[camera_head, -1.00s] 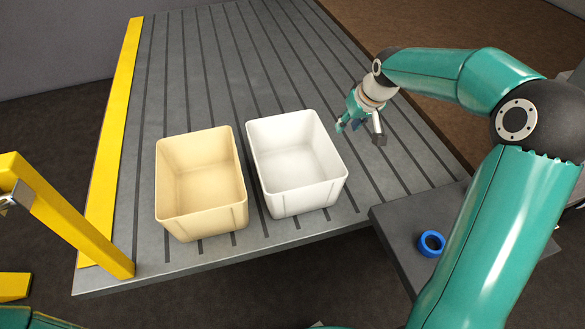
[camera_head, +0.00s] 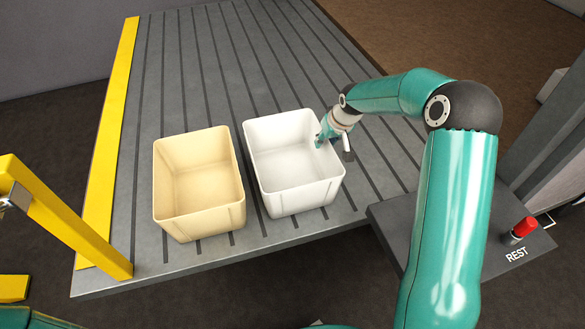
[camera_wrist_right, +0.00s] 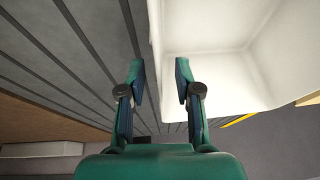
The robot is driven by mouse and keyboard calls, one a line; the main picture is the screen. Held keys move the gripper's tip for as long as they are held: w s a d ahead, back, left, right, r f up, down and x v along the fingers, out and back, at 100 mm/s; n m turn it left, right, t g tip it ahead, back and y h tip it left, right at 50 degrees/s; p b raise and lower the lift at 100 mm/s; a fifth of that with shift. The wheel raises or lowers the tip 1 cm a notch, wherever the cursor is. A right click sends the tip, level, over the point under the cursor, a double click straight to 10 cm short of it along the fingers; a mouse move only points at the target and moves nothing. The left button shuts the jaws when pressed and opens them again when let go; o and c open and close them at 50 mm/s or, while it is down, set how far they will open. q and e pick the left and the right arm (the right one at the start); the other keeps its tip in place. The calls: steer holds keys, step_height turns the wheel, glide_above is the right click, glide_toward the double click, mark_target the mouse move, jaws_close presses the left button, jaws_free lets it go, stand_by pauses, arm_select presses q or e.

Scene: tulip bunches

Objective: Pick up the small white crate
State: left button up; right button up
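The small white crate (camera_head: 293,200) stands upright and empty on the grey slatted table, right of a cream crate. My right gripper (camera_head: 320,140) is at the white crate's right wall in the head view. In the right wrist view the two fingers of the gripper (camera_wrist_right: 159,82) are apart. The rim of the white crate (camera_wrist_right: 156,40) runs between them, with one finger inside and one outside. I see no clear grip on the wall. My left gripper is out of view.
The cream crate (camera_head: 200,220) stands close on the left with a narrow gap. A yellow strip (camera_head: 106,150) edges the table (camera_head: 200,60), and a yellow frame (camera_head: 75,220) stands at front left. A red-topped object (camera_head: 523,228) is on the REST shelf (camera_head: 480,250). The table's far part is clear.

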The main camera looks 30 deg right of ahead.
jaws_close()
steer(key=shift+r, duration=0.15)
stand_by(0.5)
